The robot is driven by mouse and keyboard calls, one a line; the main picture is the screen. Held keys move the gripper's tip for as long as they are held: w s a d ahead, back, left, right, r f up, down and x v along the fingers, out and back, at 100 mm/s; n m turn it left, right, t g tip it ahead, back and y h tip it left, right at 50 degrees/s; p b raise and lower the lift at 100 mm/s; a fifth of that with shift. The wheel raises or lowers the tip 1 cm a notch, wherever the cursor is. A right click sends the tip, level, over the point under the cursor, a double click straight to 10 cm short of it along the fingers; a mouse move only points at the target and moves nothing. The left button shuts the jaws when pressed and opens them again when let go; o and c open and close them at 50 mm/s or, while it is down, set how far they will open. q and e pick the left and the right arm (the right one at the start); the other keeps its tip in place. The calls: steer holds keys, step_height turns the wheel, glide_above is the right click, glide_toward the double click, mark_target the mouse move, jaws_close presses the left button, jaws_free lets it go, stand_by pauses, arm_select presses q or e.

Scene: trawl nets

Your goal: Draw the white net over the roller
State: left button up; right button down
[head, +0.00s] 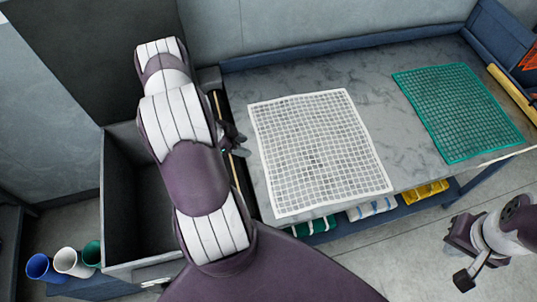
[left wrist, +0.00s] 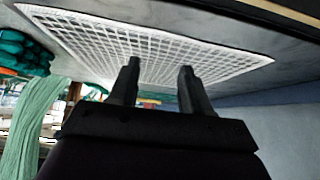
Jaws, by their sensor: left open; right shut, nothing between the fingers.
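The white net (head: 318,150) lies flat and spread out on the grey table top. A thin tan roller (head: 236,175) runs along the table's left edge, partly hidden by my left arm. My left gripper (head: 240,143) is at that edge, beside the net's left side. In the left wrist view its two fingers (left wrist: 157,88) are apart with nothing between them, and the white net (left wrist: 160,45) shows beyond them. My right gripper (head: 466,274) is shut and empty, off the table's front at the lower right.
A green net (head: 455,110) lies on the table's right part, near another yellowish roller (head: 512,92) at the right end. A dark open bin (head: 122,205) stands left of the table. Blue, white and green cups (head: 70,262) stand at lower left. Folded nets (head: 425,192) sit on a shelf below.

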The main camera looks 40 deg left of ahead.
arm_select(q)
steer(key=b+x, duration=0.5)
steer(key=x, duration=0.3)
steer(key=shift+s+a+f, duration=0.1)
steer(key=shift+a, duration=0.1)
steer(key=shift+w+d+f+b, duration=0.25)
steer(key=shift+w+f+b, duration=0.1)
steer(key=shift+b, duration=0.15)
steer(key=shift+s+d, duration=0.1)
steer(key=shift+c, duration=0.4)
jaws_close()
